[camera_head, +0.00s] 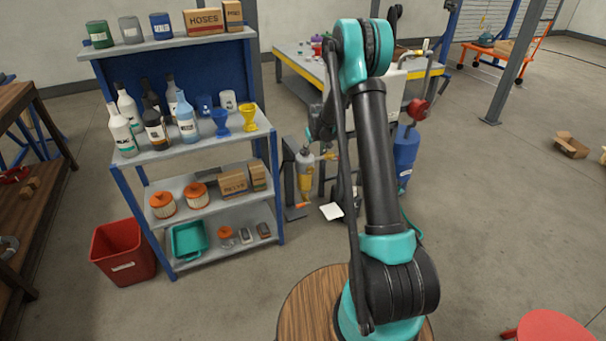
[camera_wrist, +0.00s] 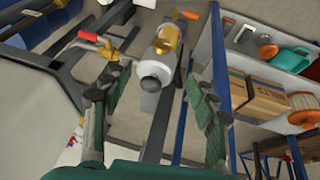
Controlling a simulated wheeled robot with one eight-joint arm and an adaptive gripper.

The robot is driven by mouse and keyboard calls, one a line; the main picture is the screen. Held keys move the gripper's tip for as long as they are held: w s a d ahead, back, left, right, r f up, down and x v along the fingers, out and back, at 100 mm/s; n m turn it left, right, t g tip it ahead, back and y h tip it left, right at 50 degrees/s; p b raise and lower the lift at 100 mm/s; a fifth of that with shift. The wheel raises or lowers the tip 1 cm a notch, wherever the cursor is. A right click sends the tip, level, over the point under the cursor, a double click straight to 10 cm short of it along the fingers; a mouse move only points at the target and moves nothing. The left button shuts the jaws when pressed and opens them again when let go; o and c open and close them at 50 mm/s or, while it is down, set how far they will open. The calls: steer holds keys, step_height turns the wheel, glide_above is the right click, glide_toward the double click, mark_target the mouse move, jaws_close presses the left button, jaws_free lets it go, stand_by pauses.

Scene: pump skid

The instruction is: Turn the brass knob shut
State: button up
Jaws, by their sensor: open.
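In the wrist view, the two dark green fingers of my gripper (camera_wrist: 154,78) stand wide apart with nothing held between them. A filter unit with a pale grey cap (camera_wrist: 155,73) and an amber bowl (camera_wrist: 168,40) lies in the gap between them, beyond the fingertips. A small orange-gold part (camera_wrist: 190,15) shows past the bowl; I cannot tell whether it is the brass knob. A brass fitting (camera_wrist: 108,48) with a red handle (camera_wrist: 88,37) is beside the left finger. In the head view, the amber bowl (camera_head: 305,182) is left of my arm, which partly hides the skid.
A blue shelf unit (camera_head: 275,190) stands left of the skid, and its shelves show close on the right in the wrist view. A dark post (camera_wrist: 160,120) runs beneath the filter. A blue vessel (camera_head: 405,150) stands right of my arm.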

steer(key=f, duration=0.1)
glide_toward(311, 170)
steer(key=x, duration=0.9)
steer(key=shift+w+f, duration=0.1)
steer(key=shift+f, duration=0.05)
steer(key=shift+c, duration=0.3)
steer(key=c, duration=1.1)
